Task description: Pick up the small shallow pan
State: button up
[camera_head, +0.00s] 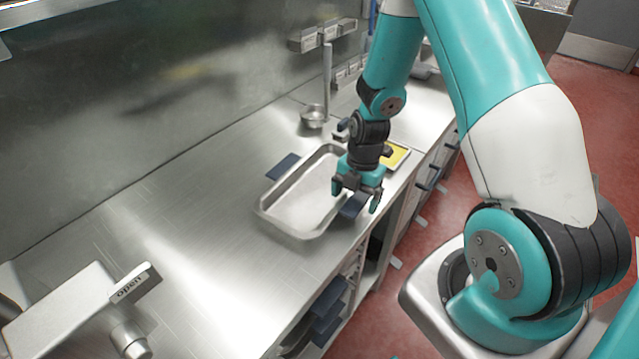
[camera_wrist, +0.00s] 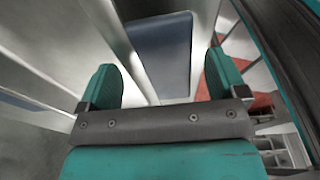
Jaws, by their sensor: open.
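A shallow rectangular metal pan (camera_head: 300,203) with two dark blue handles lies on the steel counter in the head view. Its far handle (camera_head: 282,166) points toward the wall, and its near handle (camera_head: 354,206) is at the counter's front edge. My gripper (camera_head: 356,199) is open and points down above the near handle. In the wrist view, the blue handle (camera_wrist: 160,55) lies between my gripper's two teal fingers (camera_wrist: 163,80), with room on both sides. The pan's rim shows at the left there. I cannot tell the height left between the fingertips and the handle.
A small round metal pot (camera_head: 313,118) stands behind the pan. A tray with yellow contents (camera_head: 397,155) sits beyond my gripper at the right. A lever marked "open" (camera_head: 135,283) rises at the front left. The counter (camera_head: 150,215) left of the pan is clear.

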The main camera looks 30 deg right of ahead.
jog(key=shift+a+f, duration=0.1)
jog(key=shift+f, duration=0.4)
jog(key=c, duration=1.2)
jog(key=shift+r, duration=0.1)
jog(key=shift+c, duration=0.2)
